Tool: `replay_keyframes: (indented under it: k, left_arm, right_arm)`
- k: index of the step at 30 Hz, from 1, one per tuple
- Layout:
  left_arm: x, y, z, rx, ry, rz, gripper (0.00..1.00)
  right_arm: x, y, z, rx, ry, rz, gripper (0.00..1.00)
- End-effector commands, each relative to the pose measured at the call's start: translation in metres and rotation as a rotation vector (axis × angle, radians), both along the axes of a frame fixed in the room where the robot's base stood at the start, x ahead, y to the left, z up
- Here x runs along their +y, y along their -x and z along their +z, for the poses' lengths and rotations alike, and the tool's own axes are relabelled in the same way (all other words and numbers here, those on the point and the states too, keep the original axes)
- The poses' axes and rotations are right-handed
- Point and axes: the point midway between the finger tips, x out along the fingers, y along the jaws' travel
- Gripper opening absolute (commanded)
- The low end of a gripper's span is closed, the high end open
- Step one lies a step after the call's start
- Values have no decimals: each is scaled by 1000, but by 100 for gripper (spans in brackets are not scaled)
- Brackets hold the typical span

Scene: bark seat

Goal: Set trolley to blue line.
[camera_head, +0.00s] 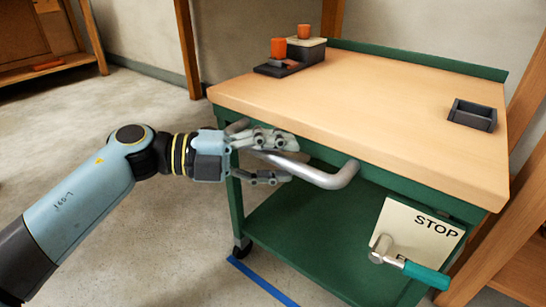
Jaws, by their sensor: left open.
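The trolley (380,90) has a green frame, a wooden top and a lower green shelf. A grey bar handle (330,178) runs along its near side. My left gripper (283,160) is at the left part of this handle with its fingers open around or beside the bar; I cannot tell whether they touch it. A blue line (262,281) lies on the floor by the trolley's near left caster (242,248). A green-gripped lever (410,265) sits at a white STOP plate (417,236) on the trolley's lower right. My right gripper is out of view.
On the trolley top stand a dark block with orange cups (280,48) at the back left and a small dark tray (472,115) at the right. Wooden furniture stands at the right edge and back left. The floor at left (120,110) is clear.

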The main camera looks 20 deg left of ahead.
Motion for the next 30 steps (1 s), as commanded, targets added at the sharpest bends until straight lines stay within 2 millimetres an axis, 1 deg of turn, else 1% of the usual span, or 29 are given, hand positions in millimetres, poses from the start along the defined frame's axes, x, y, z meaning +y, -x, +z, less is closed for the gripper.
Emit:
replay_keyframes:
  k: [2, 5, 12, 18, 21, 24, 30]
  left_arm:
    - [3, 1, 0, 0, -1, 0, 44]
    - [14, 6, 1, 0, -4, -1, 44]
    - [60, 28, 7, 4, -9, -3, 44]
    - [92, 42, 12, 4, -7, -2, 44]
    - [101, 46, 14, 2, -4, -2, 44]
    - [106, 49, 15, 2, -2, -1, 44]
    - [108, 49, 16, 0, -1, 0, 44]
  right_arm:
    - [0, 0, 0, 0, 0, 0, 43]
    - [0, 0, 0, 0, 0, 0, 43]
    - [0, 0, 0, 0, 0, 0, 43]
    - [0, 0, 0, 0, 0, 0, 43]
    - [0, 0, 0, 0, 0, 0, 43]
    - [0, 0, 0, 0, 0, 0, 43]
    - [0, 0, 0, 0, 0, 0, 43]
